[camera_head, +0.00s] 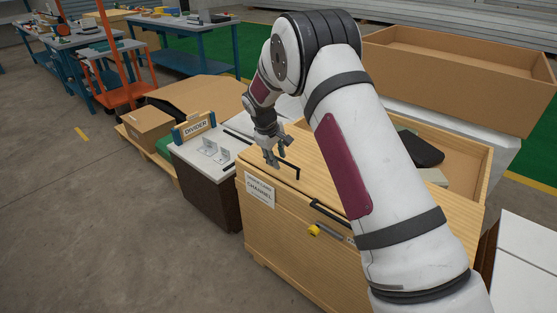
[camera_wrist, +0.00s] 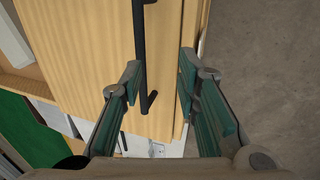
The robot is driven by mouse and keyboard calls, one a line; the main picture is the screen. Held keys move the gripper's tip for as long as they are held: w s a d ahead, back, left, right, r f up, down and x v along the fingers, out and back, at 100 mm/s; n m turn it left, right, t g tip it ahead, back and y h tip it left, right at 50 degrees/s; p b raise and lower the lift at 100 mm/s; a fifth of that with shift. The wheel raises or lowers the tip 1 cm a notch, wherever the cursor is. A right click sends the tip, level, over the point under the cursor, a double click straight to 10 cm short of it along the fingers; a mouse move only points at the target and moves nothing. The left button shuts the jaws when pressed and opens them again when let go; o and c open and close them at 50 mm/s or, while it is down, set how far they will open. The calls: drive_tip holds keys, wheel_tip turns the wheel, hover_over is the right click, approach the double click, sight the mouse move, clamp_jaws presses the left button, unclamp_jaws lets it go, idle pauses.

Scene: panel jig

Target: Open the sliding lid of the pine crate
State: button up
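The pine crate (camera_head: 285,243) stands below my arm, with a channel label on its front. Its flat wooden lid (camera_head: 318,176) covers the left part of the top; the right part shows an open interior. A black bar handle (camera_head: 298,172) is on the lid and also shows in the wrist view (camera_wrist: 139,45). My gripper (camera_head: 276,160) points down at the handle's left part. In the wrist view my gripper (camera_wrist: 160,66) is open, its two green-padded fingers apart. The handle runs between them, nearer the left finger; contact cannot be told. My arm hides part of the lid and crate.
A black bar (camera_head: 328,213) and a yellow knob (camera_head: 314,230) are on the crate's front. A dark object (camera_head: 422,148) lies in the open part. A bench with a divider sign (camera_head: 195,128) stands close on the left. Grey floor (camera_head: 75,220) is clear at front left.

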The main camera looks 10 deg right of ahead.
drive_tip(key=p+v, duration=0.4)
drive_tip(key=v, duration=0.9)
drive_tip(key=shift+r, duration=0.3)
idle(0.6)
idle(0.6)
drive_tip(key=v, duration=1.2)
drive_tip(key=shift+f, duration=0.1)
